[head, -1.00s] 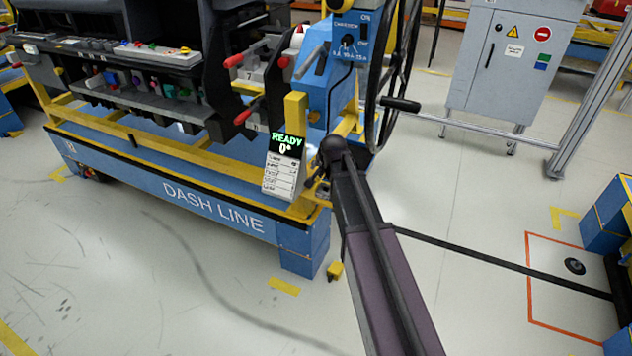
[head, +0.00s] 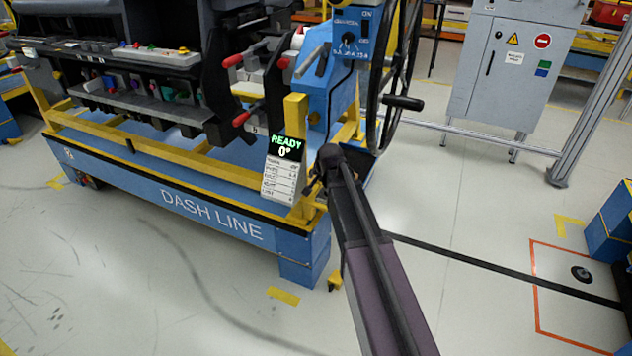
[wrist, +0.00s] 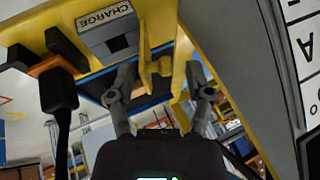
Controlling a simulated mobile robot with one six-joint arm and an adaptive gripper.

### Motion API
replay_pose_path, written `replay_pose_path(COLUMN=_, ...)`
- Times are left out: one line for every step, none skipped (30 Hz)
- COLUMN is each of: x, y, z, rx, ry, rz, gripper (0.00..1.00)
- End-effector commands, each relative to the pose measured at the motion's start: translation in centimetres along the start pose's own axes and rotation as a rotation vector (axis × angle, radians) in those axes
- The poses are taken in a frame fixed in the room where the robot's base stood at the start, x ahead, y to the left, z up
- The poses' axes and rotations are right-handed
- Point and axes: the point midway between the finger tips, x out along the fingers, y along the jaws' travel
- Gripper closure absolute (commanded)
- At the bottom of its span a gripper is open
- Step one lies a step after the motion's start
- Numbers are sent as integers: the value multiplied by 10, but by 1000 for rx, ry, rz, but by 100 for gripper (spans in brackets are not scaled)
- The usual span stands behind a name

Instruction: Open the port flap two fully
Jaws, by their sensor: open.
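I cannot make out a port flap marked two in either view. In the wrist view my gripper (wrist: 160,88) is open, its two grey fingers apart, with a yellow post-like part (wrist: 158,72) of the frame showing between and beyond them. I cannot tell if the fingers touch it. A grey box marked CHARGE (wrist: 110,32) sits on the yellow frame above the left finger. In the head view my dark arm hides the gripper near the right end of the blue DASH LINE stand (head: 150,190).
A black plug with a cable (wrist: 58,92) hangs left of the fingers. The READY 0° sign (head: 286,147) and a large black wheel with a handle (head: 402,103) are close to my arm. A grey cabinet (head: 510,75) stands behind right. The front floor is clear.

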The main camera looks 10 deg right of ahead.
Motion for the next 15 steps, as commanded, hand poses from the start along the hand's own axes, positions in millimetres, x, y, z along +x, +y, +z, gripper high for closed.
replay_pose_path(x=0, y=0, z=0, rx=0, ry=0, rz=0, gripper=34)
replay_pose_path(x=0, y=0, z=0, rx=0, ry=0, rz=0, gripper=34)
replay_pose_path(x=0, y=0, z=0, rx=0, ry=0, rz=0, gripper=43)
replay_pose_path(x=0, y=0, z=0, rx=0, ry=0, rz=0, gripper=52)
replay_pose_path(x=0, y=0, z=0, rx=0, ry=0, rz=0, gripper=61)
replay_pose_path(x=0, y=0, z=0, rx=0, ry=0, rz=0, gripper=73)
replay_pose_path(x=0, y=0, z=0, rx=0, ry=0, rz=0, gripper=82)
replay_pose_path(x=0, y=0, z=0, rx=0, ry=0, rz=0, gripper=91)
replay_pose_path(x=0, y=0, z=0, rx=0, ry=0, rz=0, gripper=100)
replay_pose_path(x=0, y=0, z=0, rx=0, ry=0, rz=0, gripper=100)
replay_pose_path(x=0, y=0, z=0, rx=0, ry=0, rz=0, gripper=100)
replay_pose_path(x=0, y=0, z=0, rx=0, ry=0, rz=0, gripper=100)
replay_pose_path(x=0, y=0, z=0, rx=0, ry=0, rz=0, gripper=100)
replay_pose_path(x=0, y=0, z=0, rx=0, ry=0, rz=2, gripper=100)
replay_pose_path(x=0, y=-1, z=0, rx=-2, ry=-1, rz=5, gripper=100)
